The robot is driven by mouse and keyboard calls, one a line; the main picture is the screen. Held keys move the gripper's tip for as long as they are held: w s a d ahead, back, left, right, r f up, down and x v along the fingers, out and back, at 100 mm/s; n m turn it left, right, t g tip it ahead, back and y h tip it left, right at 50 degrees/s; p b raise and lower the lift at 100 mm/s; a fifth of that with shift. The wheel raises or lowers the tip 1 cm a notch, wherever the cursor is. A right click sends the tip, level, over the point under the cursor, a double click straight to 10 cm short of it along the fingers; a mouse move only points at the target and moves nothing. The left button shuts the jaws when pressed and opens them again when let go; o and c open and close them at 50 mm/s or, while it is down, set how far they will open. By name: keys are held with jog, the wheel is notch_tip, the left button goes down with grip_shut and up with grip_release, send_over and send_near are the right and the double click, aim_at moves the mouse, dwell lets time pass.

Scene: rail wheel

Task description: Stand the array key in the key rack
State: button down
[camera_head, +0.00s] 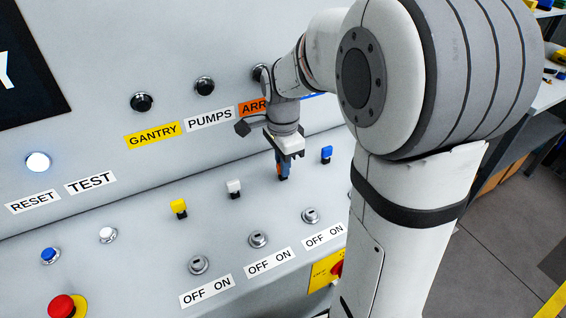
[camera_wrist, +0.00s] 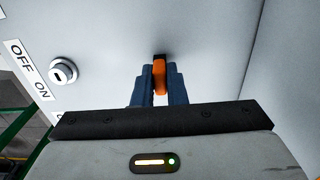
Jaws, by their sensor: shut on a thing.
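My gripper (camera_head: 283,170) is shut on the orange array key (camera_wrist: 159,76), which shows between the two blue fingers in the wrist view. In the head view the fingers point down at the sloped panel, in the row between the white key (camera_head: 234,188) and the blue key (camera_head: 326,154). A small dark part (camera_wrist: 159,57) shows at the far end of the orange key, against the panel. I cannot tell whether the key is seated there. A yellow key (camera_head: 178,208) stands further left in the same row. The rack's own form is mostly hidden.
Several keyed OFF/ON switches (camera_head: 258,239) sit in front of the row; one (camera_wrist: 63,71) shows in the wrist view. Black knobs (camera_head: 204,86) stick out of the upright panel behind. A red button (camera_head: 62,307) is at lower left.

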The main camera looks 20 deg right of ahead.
jog(key=c, duration=1.4)
grip_release()
notch_tip(320, 180, up, 8)
jog(key=shift+f, duration=0.1)
jog(key=s+f+n+t, duration=0.1)
jog(key=s+n, duration=0.4)
jog(key=s+f+n, duration=0.2)
jog(key=s+n, duration=0.3)
jog(key=s+f+n+t, duration=0.1)
jog(key=s+n, duration=0.4)
jog(key=shift+s+f+n+t, duration=0.3)
jog(key=shift+s+f, duration=0.05)
jog(key=shift+s, duration=0.05)
